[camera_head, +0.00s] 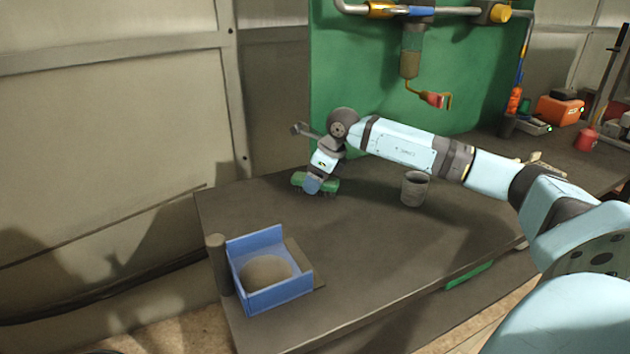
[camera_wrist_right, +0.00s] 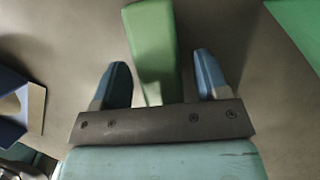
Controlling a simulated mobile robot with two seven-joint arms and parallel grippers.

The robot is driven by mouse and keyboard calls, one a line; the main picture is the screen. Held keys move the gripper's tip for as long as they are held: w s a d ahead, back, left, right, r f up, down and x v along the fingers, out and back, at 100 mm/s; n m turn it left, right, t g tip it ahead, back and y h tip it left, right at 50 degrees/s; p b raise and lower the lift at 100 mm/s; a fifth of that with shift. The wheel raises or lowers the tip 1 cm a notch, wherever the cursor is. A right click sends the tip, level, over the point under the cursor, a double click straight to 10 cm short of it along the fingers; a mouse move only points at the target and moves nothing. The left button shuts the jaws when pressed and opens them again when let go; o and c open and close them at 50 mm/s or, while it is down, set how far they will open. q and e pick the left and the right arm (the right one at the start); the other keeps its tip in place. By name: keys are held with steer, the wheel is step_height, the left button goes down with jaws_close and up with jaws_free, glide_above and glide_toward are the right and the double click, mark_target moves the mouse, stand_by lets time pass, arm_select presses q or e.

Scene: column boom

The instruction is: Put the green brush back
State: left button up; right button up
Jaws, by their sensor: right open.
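The green brush (camera_head: 331,186) lies on the dark bench top, left of the grey cup. My right gripper (camera_head: 313,186) is over its middle, pointing down. In the right wrist view the brush (camera_wrist_right: 152,42) shows as a green bar reaching between the two blue fingers of my right gripper (camera_wrist_right: 161,60). The fingers stand apart, with a gap on each side of the bar. The gripper hides the middle of the brush in the head view. My left gripper is not in view.
A blue open-topped box (camera_head: 272,297) with a tan round thing inside stands at the bench's near left corner, next to a dark post (camera_head: 218,265). A grey cup (camera_head: 414,190) stands under my right forearm. A green panel (camera_head: 345,75) with pipes rises behind.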

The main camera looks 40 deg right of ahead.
steer(key=p+v, duration=0.1)
steer(key=v, duration=1)
steer(key=shift+s, duration=0.1)
